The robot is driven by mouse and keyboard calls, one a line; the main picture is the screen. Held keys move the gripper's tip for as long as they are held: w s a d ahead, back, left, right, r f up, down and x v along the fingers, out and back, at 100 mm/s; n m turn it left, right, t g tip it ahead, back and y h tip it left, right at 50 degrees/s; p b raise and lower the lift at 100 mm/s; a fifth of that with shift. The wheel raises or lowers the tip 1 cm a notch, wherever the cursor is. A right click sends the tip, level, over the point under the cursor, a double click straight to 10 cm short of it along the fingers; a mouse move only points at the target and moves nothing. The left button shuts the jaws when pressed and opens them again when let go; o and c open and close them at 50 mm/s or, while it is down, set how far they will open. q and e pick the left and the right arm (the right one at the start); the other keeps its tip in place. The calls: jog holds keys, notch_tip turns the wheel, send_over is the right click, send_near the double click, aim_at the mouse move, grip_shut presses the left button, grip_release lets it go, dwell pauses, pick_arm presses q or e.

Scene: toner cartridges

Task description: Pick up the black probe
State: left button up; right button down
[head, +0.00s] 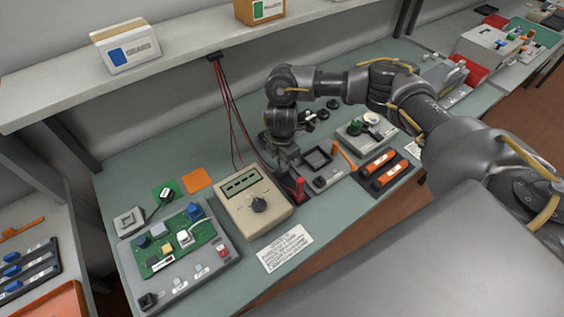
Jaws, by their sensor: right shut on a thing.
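My right gripper (287,176) comes down over the bench just right of the beige meter (252,204), with its fingers pointing down. It is shut on a dark thing that I take to be the black probe, mostly hidden by the fingers. The red probe (300,188) stands upright close to the fingers, to their right. Red and black leads (227,100) hang from under the shelf down behind the meter toward the gripper. I cannot tell whether the held probe is clear of its holder. My left gripper is not in view.
A circuit board (182,246) on a grey fixture lies left of the meter, and a printed label (285,247) lies in front. Orange-and-black cartridges (384,172) sit to the right. A shelf (60,92) overhangs the back. The bench (240,285) is bare along its front edge.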

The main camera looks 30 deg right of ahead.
jog(key=shift+r, duration=0.1)
jog(key=shift+w+r, duration=0.1)
jog(key=shift+r, duration=0.5)
jog(key=s+a+r+b, duration=0.3)
jog(key=s+a+r, duration=0.5)
jog(key=s+r, duration=0.3)
jog(key=shift+s+a+r, duration=0.15)
jog(key=shift+a+r, duration=0.15)
jog(key=shift+d, duration=0.1)
jog(key=w+d+m, duration=0.4)
jog(key=d+m, duration=0.1)
jog(key=m, duration=0.8)
jog(key=shift+d+m, duration=0.15)
jog(key=shift+m, duration=0.25)
